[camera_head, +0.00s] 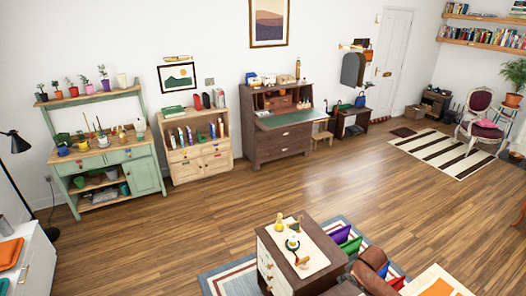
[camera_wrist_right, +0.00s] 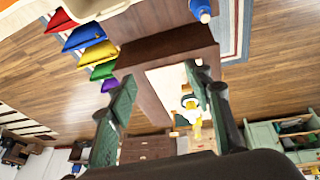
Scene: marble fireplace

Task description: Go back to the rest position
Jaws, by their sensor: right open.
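My right gripper (camera_wrist_right: 160,76) shows in the right wrist view with its two dark fingers spread apart and nothing between them. Beyond the fingers is the dark brown top of a small cabinet (camera_wrist_right: 150,50) with a pale runner. A small white and yellow object (camera_wrist_right: 190,103) shows near the right finger and is partly covered by it. In the head view the same cabinet (camera_head: 323,230) stands at the bottom middle, with several small items on its runner. Neither gripper shows in the head view.
A green shelf bench (camera_head: 150,178), a wooden cabinet (camera_head: 184,156) and a dark desk (camera_head: 248,142) line the back wall. A white cabinet (camera_head: 42,262) is at the left edge. The wooden floor between is clear.

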